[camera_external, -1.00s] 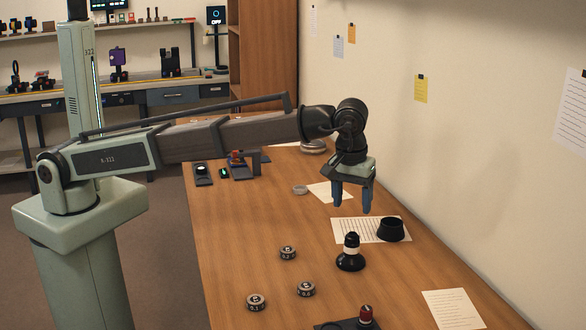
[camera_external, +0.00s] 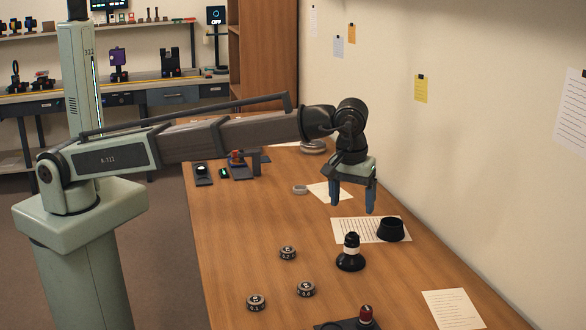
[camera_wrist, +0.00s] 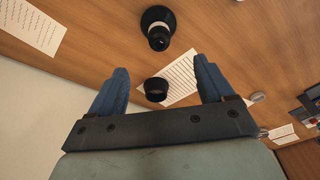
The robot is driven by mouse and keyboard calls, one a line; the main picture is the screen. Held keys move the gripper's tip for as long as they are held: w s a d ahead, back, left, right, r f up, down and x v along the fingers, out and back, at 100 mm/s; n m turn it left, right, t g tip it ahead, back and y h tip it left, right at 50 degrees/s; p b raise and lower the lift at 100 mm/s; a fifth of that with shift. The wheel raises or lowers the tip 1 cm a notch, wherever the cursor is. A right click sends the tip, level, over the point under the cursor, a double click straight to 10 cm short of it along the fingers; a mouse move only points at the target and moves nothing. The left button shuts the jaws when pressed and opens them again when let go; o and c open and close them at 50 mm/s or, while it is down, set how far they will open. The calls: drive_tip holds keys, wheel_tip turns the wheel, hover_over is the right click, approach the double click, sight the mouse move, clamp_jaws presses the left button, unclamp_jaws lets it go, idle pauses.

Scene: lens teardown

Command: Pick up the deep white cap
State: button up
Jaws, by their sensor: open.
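My gripper (camera_external: 353,209) is open and empty, pointing down above the wooden table; its blue fingers also show in the wrist view (camera_wrist: 161,66). I cannot make out for sure which thing is the deep white cap. A small pale round piece (camera_external: 300,189) lies on the table left of and beyond my gripper; a similar pale piece shows at the right of the wrist view (camera_wrist: 257,97). A larger pale round piece (camera_external: 313,147) lies farther back. Neither touches my gripper.
A black flared cup (camera_external: 391,230) stands on a printed sheet (camera_external: 345,228). A black lens part with a white band (camera_external: 351,248) stands upright nearby. Several dark marked discs (camera_external: 288,253) lie in front. The wall is close on the right. Bare table lies left of my gripper.

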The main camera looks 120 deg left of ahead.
drive_tip(key=s+a+n, duration=0.2)
drive_tip(key=s+a, duration=0.5)
drive_tip(key=a, duration=0.5)
drive_tip(key=s+a+n, duration=0.2)
drive_tip(key=s+a, duration=0.5)
drive_tip(key=a, duration=0.6)
drive_tip(key=s+a+n, duration=0.3)
drive_tip(key=s+a, duration=0.7)
drive_tip(key=s, duration=0.4)
drive_tip(key=shift+n+h, duration=0.9)
drive_tip(key=s+f, duration=0.1)
drive_tip(key=f, duration=0.2)
drive_tip(key=s+d+f, duration=0.1)
drive_tip(key=f, duration=0.2)
drive_tip(key=s+d+f, duration=0.1)
drive_tip(key=f, duration=0.3)
drive_tip(key=shift+s+d+f, duration=0.1)
drive_tip(key=shift+s, duration=0.25)
drive_tip(key=shift+w+d+f, duration=0.1)
drive_tip(key=shift+w+f, duration=0.05)
drive_tip(key=shift+f, duration=1.2)
drive_tip(key=shift+w+f, duration=0.15)
drive_tip(key=shift+f, duration=1.2)
drive_tip(key=shift+c, duration=0.4)
